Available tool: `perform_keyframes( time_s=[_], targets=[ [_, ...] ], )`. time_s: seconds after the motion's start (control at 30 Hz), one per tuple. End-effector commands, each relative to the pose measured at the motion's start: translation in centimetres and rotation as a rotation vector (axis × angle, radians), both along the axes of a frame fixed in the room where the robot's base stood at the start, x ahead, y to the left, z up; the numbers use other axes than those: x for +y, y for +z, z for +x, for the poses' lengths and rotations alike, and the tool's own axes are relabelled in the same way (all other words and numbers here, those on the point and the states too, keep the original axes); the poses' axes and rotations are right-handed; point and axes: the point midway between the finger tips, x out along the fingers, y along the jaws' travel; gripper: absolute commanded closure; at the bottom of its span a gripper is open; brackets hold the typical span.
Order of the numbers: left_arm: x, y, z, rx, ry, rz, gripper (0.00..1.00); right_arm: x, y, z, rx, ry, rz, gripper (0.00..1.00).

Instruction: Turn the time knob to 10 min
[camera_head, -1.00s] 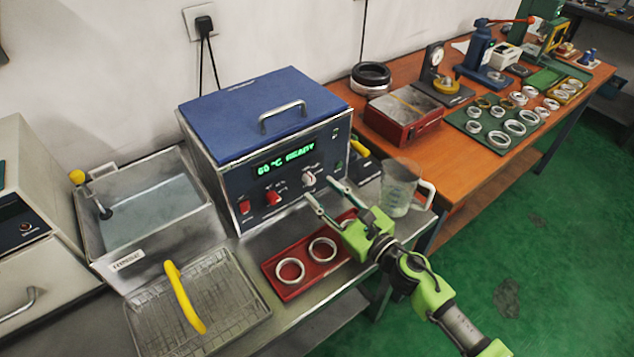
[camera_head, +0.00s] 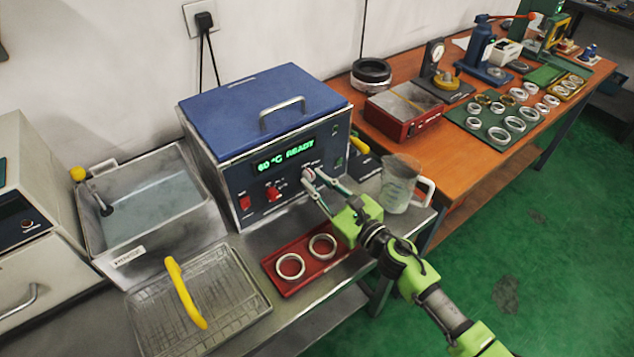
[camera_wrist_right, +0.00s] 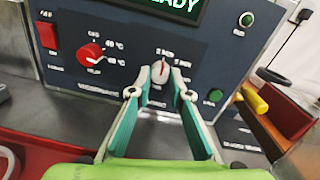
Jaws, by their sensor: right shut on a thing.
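The time knob (camera_wrist_right: 160,71) is a light grey knob with a red mark on the front panel of the blue-lidded ultrasonic-type bath unit (camera_head: 258,120). In the right wrist view its mark points roughly straight up; the minute labels around it are too small to read surely. My right gripper (camera_wrist_right: 160,84) has its two fingertips shut on the knob's sides. In the head view the right gripper (camera_head: 313,178) reaches the panel from the lower right and its fingers partly hide the knob. My left gripper is not in view.
A red temperature knob (camera_wrist_right: 90,54) and red switch (camera_wrist_right: 47,35) lie left of the time knob; a green button (camera_wrist_right: 215,95) lies right. The display reads 60 °C READY. A red tray (camera_head: 290,285) with two rings lies below, a beaker (camera_head: 399,187) to the right.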

Motion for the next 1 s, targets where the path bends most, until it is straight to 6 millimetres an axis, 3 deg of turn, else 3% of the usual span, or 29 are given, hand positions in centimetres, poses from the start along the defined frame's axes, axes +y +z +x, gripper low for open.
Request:
perform_keyframes(
  time_s=[0.37,1.0],
  targets=[
    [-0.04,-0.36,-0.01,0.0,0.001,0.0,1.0,0.02,-0.12,-0.04,0.103,0.0,0.141,1.0],
    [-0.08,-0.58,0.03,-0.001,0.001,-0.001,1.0,0.11,-0.07,-0.11,0.457,-0.001,0.628,1.0]
  ],
)
